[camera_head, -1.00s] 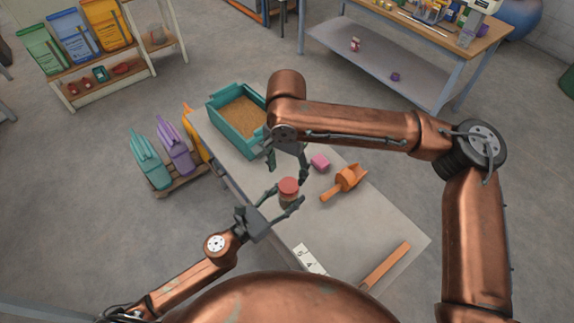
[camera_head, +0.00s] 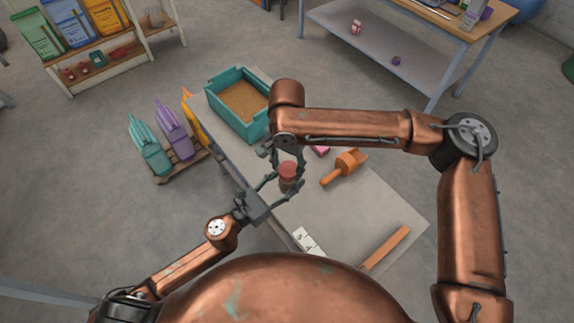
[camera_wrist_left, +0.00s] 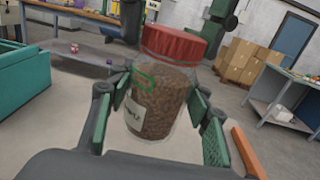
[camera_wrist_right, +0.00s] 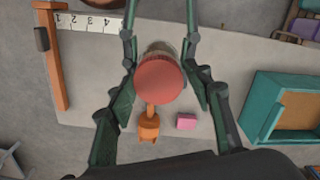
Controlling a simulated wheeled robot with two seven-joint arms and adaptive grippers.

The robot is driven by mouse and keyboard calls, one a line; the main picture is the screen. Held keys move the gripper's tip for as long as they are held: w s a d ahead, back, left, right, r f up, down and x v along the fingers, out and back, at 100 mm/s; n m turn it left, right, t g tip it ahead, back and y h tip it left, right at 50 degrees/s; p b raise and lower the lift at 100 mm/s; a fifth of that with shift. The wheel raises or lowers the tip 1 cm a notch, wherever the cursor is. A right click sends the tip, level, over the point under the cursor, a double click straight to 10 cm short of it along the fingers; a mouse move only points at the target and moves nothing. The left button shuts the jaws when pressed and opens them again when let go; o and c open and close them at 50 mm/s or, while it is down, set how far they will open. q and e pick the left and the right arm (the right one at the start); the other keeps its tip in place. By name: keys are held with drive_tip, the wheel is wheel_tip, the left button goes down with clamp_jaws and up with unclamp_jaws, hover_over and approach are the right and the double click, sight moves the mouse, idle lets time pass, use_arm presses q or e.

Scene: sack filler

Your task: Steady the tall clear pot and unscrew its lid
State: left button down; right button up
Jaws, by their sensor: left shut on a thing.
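The clear pot (camera_wrist_left: 160,105) has a red lid (camera_wrist_left: 175,43), brown grains inside and a label on its side. It looks upright in the head view (camera_head: 288,184). My left gripper (camera_head: 278,188) is shut on the pot's body from the near left; its pads flank the pot in the left wrist view (camera_wrist_left: 157,115). My right gripper (camera_head: 285,160) points down above the pot. In the right wrist view the lid (camera_wrist_right: 160,79) lies between the right gripper's open fingers (camera_wrist_right: 163,97), with gaps beside it.
A teal bin of grain (camera_head: 240,107) stands at the bench's far end. An orange scoop (camera_head: 346,166) and a pink block (camera_head: 320,150) lie beside the pot. A ruler strip (camera_head: 305,240) and an orange-brown bar (camera_head: 386,248) lie nearer on the bench (camera_head: 370,205).

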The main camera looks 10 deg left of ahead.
drive_tip(key=shift+a, duration=0.15)
drive_tip(key=c, duration=0.8)
drive_tip(key=n, duration=0.4)
drive_tip(key=shift+n, duration=0.4)
drive_tip(key=shift+c, duration=0.2)
drive_tip(key=n, duration=0.6)
drive_tip(key=shift+s+r, duration=0.1)
drive_tip(key=n, duration=0.5)
drive_tip(key=shift+d+n, duration=0.2)
drive_tip(key=shift+n, duration=0.2)
drive_tip(key=n, duration=0.5)
drive_tip(key=shift+n, duration=0.4)
drive_tip(key=n, duration=0.4)
drive_tip(key=shift+w, duration=0.25)
drive_tip(key=n, duration=0.5)
drive_tip(key=shift+w+n, duration=0.1)
drive_tip(key=shift+n, duration=0.3)
drive_tip(key=n, duration=0.5)
drive_tip(key=shift+w+n, duration=0.1)
drive_tip(key=shift+n, duration=0.3)
drive_tip(key=n, duration=0.5)
drive_tip(key=shift+w+r, duration=0.1)
